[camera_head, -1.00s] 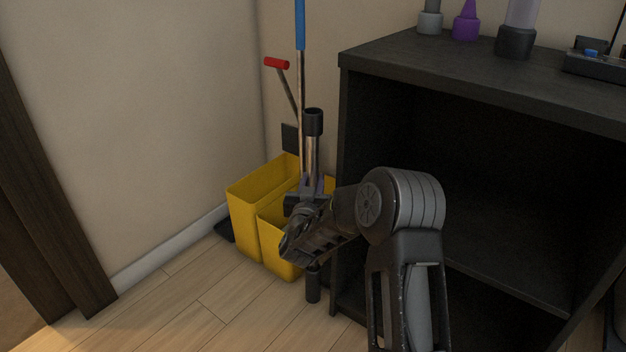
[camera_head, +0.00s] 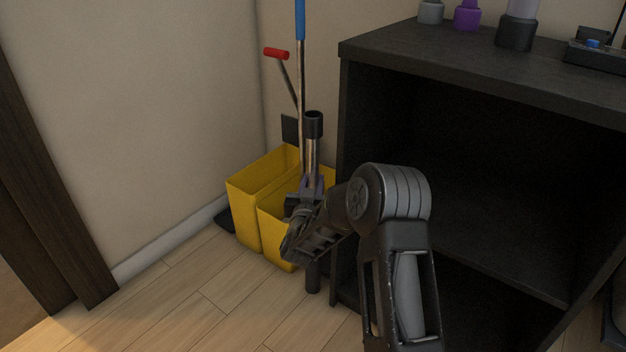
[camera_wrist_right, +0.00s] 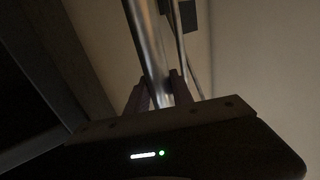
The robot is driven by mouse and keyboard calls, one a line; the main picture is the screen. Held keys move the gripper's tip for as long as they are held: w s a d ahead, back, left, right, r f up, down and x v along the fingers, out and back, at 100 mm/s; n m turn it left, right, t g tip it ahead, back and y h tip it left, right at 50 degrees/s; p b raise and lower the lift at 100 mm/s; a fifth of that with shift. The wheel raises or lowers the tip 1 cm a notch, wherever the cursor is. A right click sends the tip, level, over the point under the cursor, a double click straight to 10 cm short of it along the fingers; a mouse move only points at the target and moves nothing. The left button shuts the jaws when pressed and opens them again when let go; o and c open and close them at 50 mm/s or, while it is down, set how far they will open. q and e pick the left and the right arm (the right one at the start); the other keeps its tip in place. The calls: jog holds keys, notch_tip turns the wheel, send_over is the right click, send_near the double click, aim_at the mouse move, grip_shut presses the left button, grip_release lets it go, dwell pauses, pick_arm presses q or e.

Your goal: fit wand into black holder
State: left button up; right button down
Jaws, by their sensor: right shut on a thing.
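The wand (camera_head: 312,151) is a shiny metal tube with a black collar on top and a dark lower end near the floor. It stands nearly upright in front of the yellow bucket, left of the black shelf unit. My right gripper (camera_head: 310,187) is shut around its middle; the wrist view shows both fingers (camera_wrist_right: 158,92) against the metal tube (camera_wrist_right: 148,45). A black plate (camera_head: 290,130) on the wall behind may be the holder, but I cannot tell; it is partly hidden. The wand and plate look apart. My left gripper is not in view.
A yellow bucket (camera_head: 243,212) with a blue-handled pole (camera_head: 300,25) and a red-handled lever (camera_head: 276,54) stands in the corner. The black shelf unit (camera_head: 400,54) is close on the right, with bottles on top. Floor at front left is clear.

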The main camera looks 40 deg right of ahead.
jog(key=shift+f, duration=1.3)
dwell(0.6)
jog(key=c, duration=1)
grip_release()
jog(key=shift+c, duration=0.2)
jog(key=shift+a, duration=0.1)
jog(key=v, duration=0.7)
jog(key=shift+s+a, duration=0.2)
jog(key=shift+s, duration=0.15)
